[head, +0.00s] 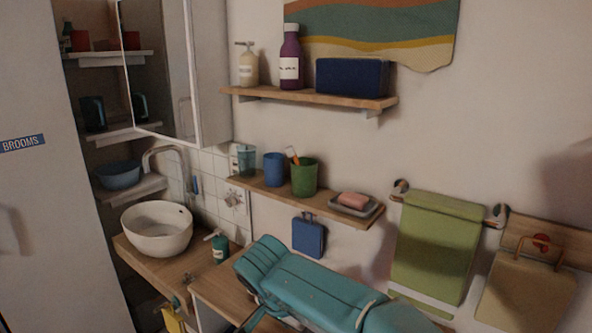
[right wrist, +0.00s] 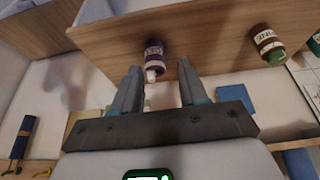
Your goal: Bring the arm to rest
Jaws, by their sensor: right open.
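My right gripper (right wrist: 160,82) shows in the right wrist view with its two grey fingers spread apart. Nothing is held between them. A small dark purple bottle (right wrist: 154,50) with a white cap shows between and beyond the fingertips, apart from them as far as I can tell. It stands out against a wooden board (right wrist: 210,35). Neither gripper can be made out in the head view. My left gripper is in no view.
The head view shows a wooden shelf (head: 290,97) with bottles and a lower shelf (head: 325,206) with cups. A white basin (head: 157,229) stands left; a green towel (head: 436,245) hangs right. A brown bottle (right wrist: 267,44) is right of my fingers in the wrist view.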

